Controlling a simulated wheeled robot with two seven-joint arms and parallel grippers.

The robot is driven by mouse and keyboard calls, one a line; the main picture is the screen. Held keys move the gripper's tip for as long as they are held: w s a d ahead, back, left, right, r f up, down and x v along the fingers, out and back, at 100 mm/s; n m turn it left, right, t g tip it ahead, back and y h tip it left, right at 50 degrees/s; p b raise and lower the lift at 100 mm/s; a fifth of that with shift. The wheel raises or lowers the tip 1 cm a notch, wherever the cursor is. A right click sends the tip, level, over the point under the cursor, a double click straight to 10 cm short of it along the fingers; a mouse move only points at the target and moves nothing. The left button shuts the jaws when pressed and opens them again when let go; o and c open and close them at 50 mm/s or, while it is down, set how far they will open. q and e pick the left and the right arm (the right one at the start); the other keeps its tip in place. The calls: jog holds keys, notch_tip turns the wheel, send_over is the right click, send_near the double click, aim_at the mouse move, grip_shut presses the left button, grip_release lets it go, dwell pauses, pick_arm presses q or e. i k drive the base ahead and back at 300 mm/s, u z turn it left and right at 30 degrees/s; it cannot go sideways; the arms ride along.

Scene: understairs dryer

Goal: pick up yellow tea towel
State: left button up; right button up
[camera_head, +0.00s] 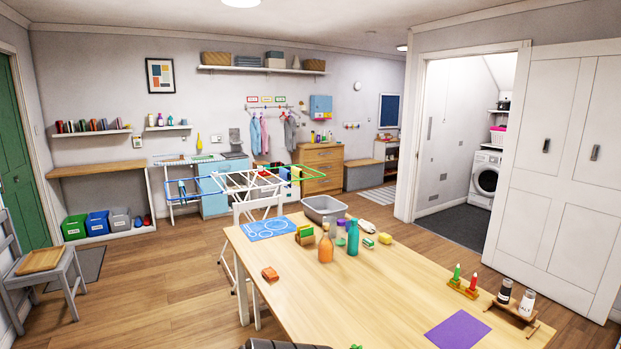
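A small yellow cloth (296,173), which looks like the yellow tea towel, hangs at the right end of the folding drying rack (238,184). The rack stands on the floor beyond the table. Neither of my grippers can be made out in this view. A dark shape at the bottom edge may be part of me.
A white chair (258,212) stands between table and rack. Another chair (45,262) is at left. Floor (160,285) left of the table is clear.

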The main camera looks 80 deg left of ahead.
aim_at(295, 171)
jog(key=i, duration=2.7)
jog(key=u, duration=1.1)
jog(key=i, duration=3.25)
jog(key=u, duration=2.45)
jog(key=i, duration=2.15)
jog(key=z, duration=0.05)
